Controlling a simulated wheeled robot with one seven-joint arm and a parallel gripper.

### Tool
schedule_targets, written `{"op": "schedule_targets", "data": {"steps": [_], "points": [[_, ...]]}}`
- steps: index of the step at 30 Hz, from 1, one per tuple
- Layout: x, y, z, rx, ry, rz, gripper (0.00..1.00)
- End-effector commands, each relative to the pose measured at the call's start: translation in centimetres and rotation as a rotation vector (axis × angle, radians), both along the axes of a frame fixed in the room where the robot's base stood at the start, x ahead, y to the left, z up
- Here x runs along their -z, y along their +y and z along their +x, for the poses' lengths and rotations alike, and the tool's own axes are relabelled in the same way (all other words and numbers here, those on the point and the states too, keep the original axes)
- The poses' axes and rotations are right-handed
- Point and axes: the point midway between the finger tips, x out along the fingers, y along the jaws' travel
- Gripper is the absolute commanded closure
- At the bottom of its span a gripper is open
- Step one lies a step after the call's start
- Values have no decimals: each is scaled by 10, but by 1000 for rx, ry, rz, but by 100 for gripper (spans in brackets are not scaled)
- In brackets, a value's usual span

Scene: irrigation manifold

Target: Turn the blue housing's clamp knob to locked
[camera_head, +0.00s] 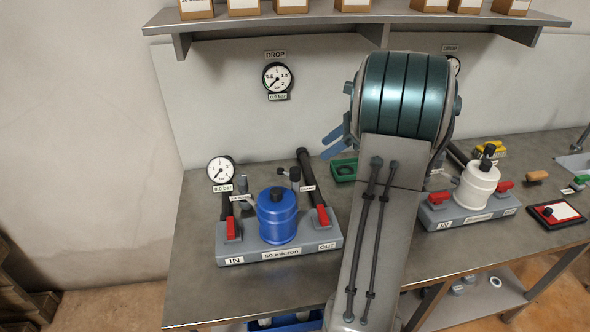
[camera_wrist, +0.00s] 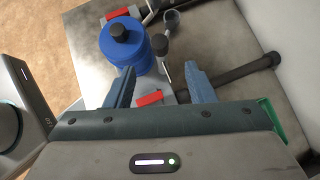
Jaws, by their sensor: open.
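The blue housing (camera_head: 277,222) stands upright on a grey base labelled 50 micron, between two red-handled valves. It carries a black knob (camera_head: 277,195) on its top; I cannot read its lock position. In the wrist view the blue housing (camera_wrist: 128,48) and its black top knob (camera_wrist: 118,32) are beyond the fingertips, toward the upper left. A smaller dark knob (camera_wrist: 160,45) stands beside the housing. My gripper (camera_wrist: 160,68) is open and empty, its blue fingers apart and touching nothing visible. In the head view my gripper (camera_head: 329,143) shows partly, above and right of the housing.
A black pipe (camera_head: 308,176) rises behind the housing's right valve. A green tray (camera_head: 344,170) lies behind, near my arm. A white housing (camera_head: 478,186) on a similar base stands to the right. Gauges hang on the wall below a shelf.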

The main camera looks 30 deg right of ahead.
Motion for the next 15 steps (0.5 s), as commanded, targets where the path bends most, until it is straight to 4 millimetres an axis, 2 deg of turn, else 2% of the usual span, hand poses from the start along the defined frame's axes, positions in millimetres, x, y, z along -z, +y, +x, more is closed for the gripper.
{"op": "schedule_targets", "data": {"steps": [15], "points": [[71,61,39,-5,2,0,51]]}}
